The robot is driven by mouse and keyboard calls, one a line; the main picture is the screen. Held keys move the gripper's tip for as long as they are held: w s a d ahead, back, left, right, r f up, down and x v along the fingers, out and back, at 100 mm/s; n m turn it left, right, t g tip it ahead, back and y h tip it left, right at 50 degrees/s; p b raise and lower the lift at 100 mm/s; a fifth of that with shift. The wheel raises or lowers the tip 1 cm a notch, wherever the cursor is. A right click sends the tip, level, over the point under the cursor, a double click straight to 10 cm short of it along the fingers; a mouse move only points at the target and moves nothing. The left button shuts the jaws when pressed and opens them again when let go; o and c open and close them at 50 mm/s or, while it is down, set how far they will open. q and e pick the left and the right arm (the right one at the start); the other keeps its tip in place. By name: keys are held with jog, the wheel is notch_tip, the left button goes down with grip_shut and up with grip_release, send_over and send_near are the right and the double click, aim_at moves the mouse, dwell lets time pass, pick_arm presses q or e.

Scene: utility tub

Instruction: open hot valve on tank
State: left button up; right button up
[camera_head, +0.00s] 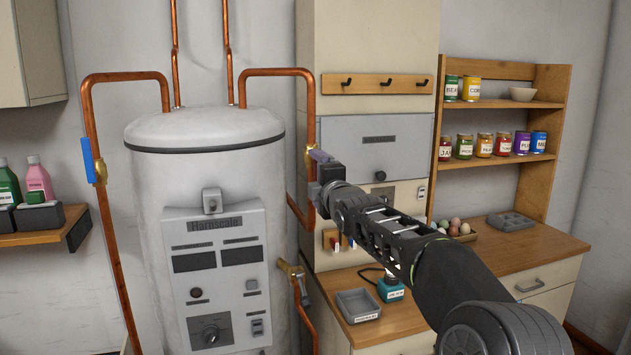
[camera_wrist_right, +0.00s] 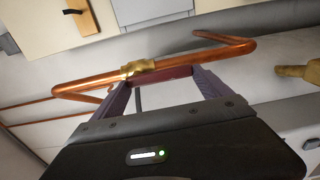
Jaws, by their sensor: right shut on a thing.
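The white tank (camera_head: 206,170) stands at the left of the head view, with copper pipes rising from its top. The right pipe carries a brass valve (camera_wrist_right: 137,68), seen clearly in the wrist view. Its dark red lever (camera_wrist_right: 172,75) lies along the pipe, between the purple fingers of my right gripper (camera_wrist_right: 162,86). My right gripper (camera_head: 319,157) is shut on this lever; in the head view the gripper hides most of the valve. The left pipe has another valve with a blue lever (camera_head: 88,160), pointing upright along the pipe. My left gripper is not in view.
A brass tap (camera_head: 292,270) sticks out at the tank's lower right. A counter (camera_head: 505,262) holds a grey tray (camera_head: 358,305), a teal bottle (camera_head: 391,290) and a crate of eggs. A wooden shelf (camera_head: 555,125) with jars stands at right. A peg rail (camera_head: 375,84) hangs behind.

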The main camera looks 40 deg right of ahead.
jog(key=shift+f, duration=0.15)
jog(key=o, duration=1.9)
jog(key=v, duration=0.7)
jog(key=shift+s+a, duration=0.15)
jog(key=shift+s, duration=0.2)
